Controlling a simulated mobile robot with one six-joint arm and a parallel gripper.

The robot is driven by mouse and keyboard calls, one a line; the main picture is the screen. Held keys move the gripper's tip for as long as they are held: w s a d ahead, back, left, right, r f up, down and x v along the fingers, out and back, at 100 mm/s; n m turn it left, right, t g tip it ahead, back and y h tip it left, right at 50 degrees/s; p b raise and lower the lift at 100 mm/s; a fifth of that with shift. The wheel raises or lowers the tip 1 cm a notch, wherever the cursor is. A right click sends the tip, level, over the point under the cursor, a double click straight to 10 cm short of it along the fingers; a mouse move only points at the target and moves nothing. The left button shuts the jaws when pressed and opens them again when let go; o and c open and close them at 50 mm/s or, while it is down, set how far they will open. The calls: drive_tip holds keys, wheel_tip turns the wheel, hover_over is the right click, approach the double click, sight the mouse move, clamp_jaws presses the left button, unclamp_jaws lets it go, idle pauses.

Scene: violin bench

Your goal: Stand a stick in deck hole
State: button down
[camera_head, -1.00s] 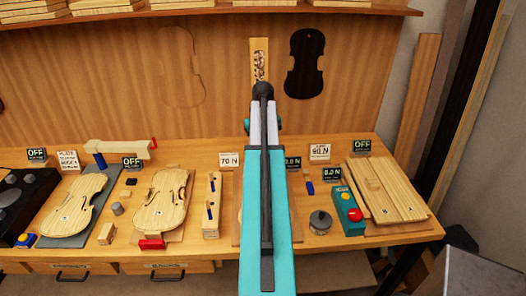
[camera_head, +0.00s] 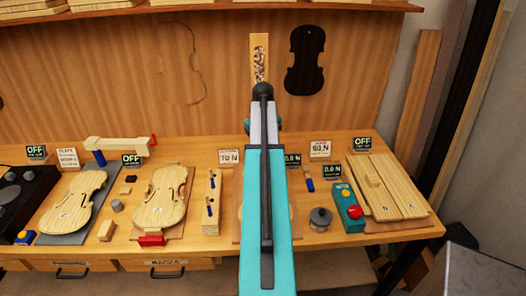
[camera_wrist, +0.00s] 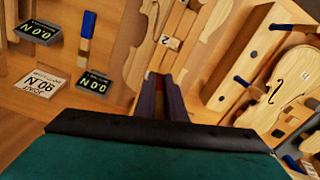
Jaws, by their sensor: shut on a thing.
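My gripper shows in the wrist view (camera_wrist: 163,92) as two dark fingers close together. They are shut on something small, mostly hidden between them. Just beyond the tips is a pale wooden violin part (camera_wrist: 142,67) with a tag reading 2. To its right is a wooden block with holes (camera_wrist: 232,88) and blue sticks; the block also shows in the head view (camera_head: 211,222). My arm hides my gripper in the head view. Two violin bodies with f-holes lie on the bench, one in the middle left (camera_head: 160,200) and one further left (camera_head: 70,205).
A blue-handled tool (camera_head: 309,184) lies right of my arm, near small readouts (camera_head: 332,171). A dark round jar (camera_head: 320,222), a teal box with a red button (camera_head: 350,208) and a wooden board (camera_head: 400,195) stand further right. A wooden clamp bar (camera_head: 115,146) is at the back left.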

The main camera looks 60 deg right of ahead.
drive_tip(key=c, duration=1.7)
unclamp_jaws()
drive_tip(key=shift+c, duration=0.2)
drive_tip(key=shift+r, duration=0.2)
drive_tip(key=shift+r+p, duration=1.4)
drive_tip(key=shift+r, duration=4.4)
